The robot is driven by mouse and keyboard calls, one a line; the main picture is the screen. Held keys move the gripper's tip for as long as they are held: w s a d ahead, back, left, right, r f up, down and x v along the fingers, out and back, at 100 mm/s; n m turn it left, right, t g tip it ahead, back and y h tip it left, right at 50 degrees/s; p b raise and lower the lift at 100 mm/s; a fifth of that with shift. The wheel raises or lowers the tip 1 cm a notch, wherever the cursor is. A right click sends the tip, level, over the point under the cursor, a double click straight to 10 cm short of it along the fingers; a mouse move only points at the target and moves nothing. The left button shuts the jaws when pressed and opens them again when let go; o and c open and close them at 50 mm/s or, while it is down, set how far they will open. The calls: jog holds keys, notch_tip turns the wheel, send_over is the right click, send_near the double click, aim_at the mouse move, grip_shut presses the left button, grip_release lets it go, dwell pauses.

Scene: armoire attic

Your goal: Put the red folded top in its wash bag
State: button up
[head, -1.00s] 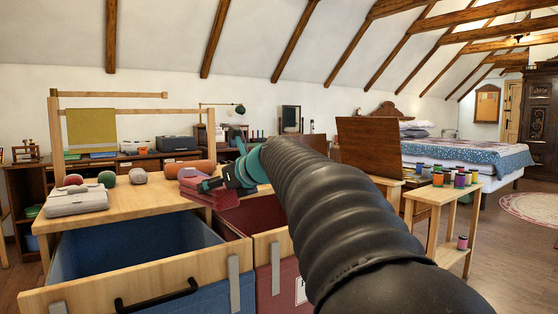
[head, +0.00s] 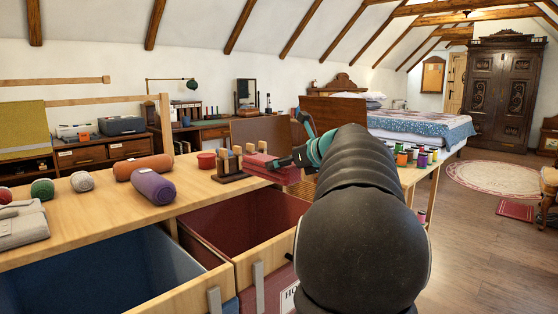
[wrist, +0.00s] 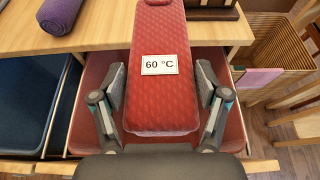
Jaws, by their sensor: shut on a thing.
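The red folded top (head: 272,165) is a flat, quilted-looking bundle with a "60 °C" label, clearest in the wrist view (wrist: 162,95). My gripper (head: 304,152) is shut on it, with one finger on each side in the wrist view (wrist: 161,92). The red wash bag (head: 245,212) hangs open in a wooden frame, its front label partly hidden by my arm. In the wrist view, the red bag (wrist: 88,115) lies below the held top. A blue bag (head: 110,270) hangs open to its left.
The wooden counter (head: 100,215) behind the bags holds a purple roll (head: 153,186), an orange roll (head: 144,167), yarn balls and a grey folded item (head: 22,225). A dark wooden rack (head: 232,165) stands near the top. A side table with spools (head: 415,157) is at right.

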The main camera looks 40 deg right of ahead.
jog(key=shift+a+f+b, duration=0.1)
jog(key=shift+f+b, duration=2.7)
jog(key=shift+b, duration=0.25)
jog(key=o, duration=1.2)
jog(key=shift+o, duration=0.2)
jog(key=shift+s, duration=0.1)
jog(key=v, duration=1.1)
jog(key=shift+s+r, duration=0.2)
jog(key=shift+s, duration=0.2)
